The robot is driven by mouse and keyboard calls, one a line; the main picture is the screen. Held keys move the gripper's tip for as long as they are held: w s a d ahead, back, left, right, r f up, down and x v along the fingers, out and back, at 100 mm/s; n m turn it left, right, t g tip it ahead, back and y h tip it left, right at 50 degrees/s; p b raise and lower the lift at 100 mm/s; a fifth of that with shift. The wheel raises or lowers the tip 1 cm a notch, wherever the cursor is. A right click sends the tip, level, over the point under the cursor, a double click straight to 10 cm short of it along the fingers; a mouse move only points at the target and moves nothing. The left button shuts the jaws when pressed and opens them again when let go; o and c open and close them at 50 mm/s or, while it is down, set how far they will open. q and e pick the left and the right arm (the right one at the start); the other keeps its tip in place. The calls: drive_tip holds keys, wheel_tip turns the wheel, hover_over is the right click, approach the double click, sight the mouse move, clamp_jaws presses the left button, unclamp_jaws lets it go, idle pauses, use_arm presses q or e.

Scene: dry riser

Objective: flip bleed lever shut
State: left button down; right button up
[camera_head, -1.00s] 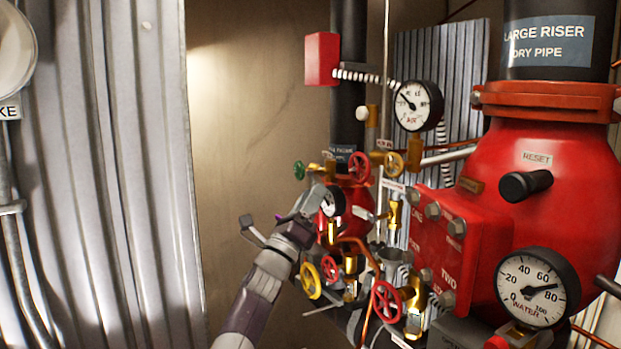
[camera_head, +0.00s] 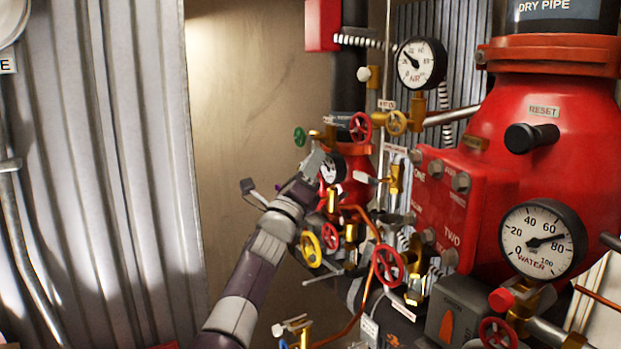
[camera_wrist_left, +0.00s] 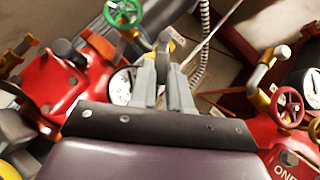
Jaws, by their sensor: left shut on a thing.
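My left gripper (camera_head: 317,163) reaches in beside a small gauge (camera_head: 332,169) on the smaller red riser. In the left wrist view, its two grey fingers (camera_wrist_left: 166,82) are closed on a thin dark lever (camera_wrist_left: 162,52) that stands up between the fingertips. A brass part shows just behind the lever. I take this to be the bleed lever; its label is not readable. In the head view the gripper and the small gauge's surroundings hide the lever. My right gripper is in neither view.
Green (camera_head: 299,137), red (camera_head: 360,126) and yellow (camera_head: 311,248) handwheels crowd around the gripper. A copper pipe (camera_head: 374,235) bends below. The large red riser valve (camera_head: 545,185) fills the right side. Open space before the tan wall (camera_head: 240,130) lies left.

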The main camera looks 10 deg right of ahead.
use_arm(q)
drive_tip(key=shift+s+d+r+n+g+y+p, duration=0.1)
drive_tip(key=shift+s+r+n+g+y+p, duration=0.55)
drive_tip(key=shift+n+y+p, duration=1.1)
drive_tip(key=shift+s+d+r+n+g+y+p, duration=0.2)
drive_tip(key=shift+r+n+y+p, duration=0.95)
drive_tip(key=shift+n, duration=1.25)
drive_tip(key=shift+s+d+r+n+g+y+p, duration=0.1)
drive_tip(key=shift+s+r+n+g+y+p, duration=0.5)
drive_tip(key=shift+n+y+p, duration=0.95)
use_arm(e)
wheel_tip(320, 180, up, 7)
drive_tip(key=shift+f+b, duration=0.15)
drive_tip(key=shift+b, duration=0.2)
use_arm(q)
drive_tip(key=shift+w+r+n, duration=0.15)
drive_tip(key=shift+w+n, duration=0.1)
drive_tip(key=shift+n, duration=0.35)
drive_tip(key=c, duration=1.1)
unclamp_jaws()
drive_tip(key=shift+w, duration=0.1)
drive_tip(key=shift+f, duration=0.25)
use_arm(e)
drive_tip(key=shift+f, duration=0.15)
